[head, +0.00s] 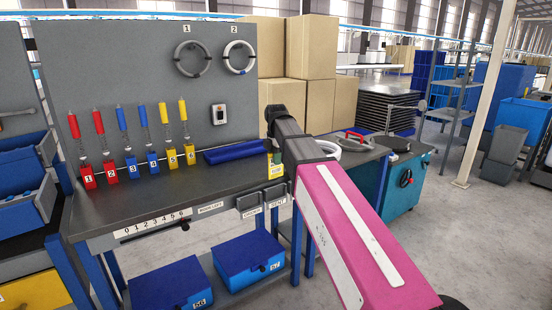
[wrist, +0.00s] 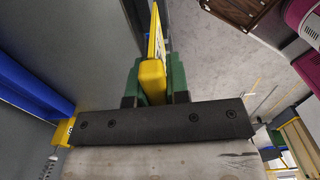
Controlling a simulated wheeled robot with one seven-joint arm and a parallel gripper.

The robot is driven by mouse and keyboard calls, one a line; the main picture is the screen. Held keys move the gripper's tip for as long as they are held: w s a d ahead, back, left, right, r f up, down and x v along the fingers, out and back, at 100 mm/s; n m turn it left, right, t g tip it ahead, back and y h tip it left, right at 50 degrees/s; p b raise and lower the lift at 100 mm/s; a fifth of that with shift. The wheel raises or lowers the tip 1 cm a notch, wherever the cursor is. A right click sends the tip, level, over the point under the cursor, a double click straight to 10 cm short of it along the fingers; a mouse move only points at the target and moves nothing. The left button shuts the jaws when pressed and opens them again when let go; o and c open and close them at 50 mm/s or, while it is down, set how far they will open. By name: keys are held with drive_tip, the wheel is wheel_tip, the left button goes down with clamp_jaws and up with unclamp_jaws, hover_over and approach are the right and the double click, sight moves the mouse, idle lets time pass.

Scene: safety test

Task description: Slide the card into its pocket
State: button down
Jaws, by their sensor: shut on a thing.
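My gripper (wrist: 154,88) is shut in the wrist view, its green fingers on either side of a yellow card (wrist: 152,72). The card is seen nearly edge-on and sticks out beyond the fingertips, so its face is mostly hidden. In the head view a yellow card-like piece (head: 275,169) shows at the bench's right front corner, below my dark wrist, which partly hides the fingers. Dark pockets with white labels hang on the bench's front edge: a left one (head: 249,201) and a right one (head: 275,192). The card is apart from both pockets, above them.
A blue roll (head: 238,153) lies on the grey bench (head: 150,192), left of my gripper. Numbered red, blue and yellow holders with tools (head: 130,168) stand along the back. Blue boxes (head: 249,259) sit on the shelf below. A teal cabinet (head: 404,197) stands at right.

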drive_tip(key=shift+f, duration=4.45)
drive_tip(key=c, duration=1)
unclamp_jaws()
drive_tip(key=shift+r, duration=8.85)
drive_tip(key=shift+s, duration=0.1)
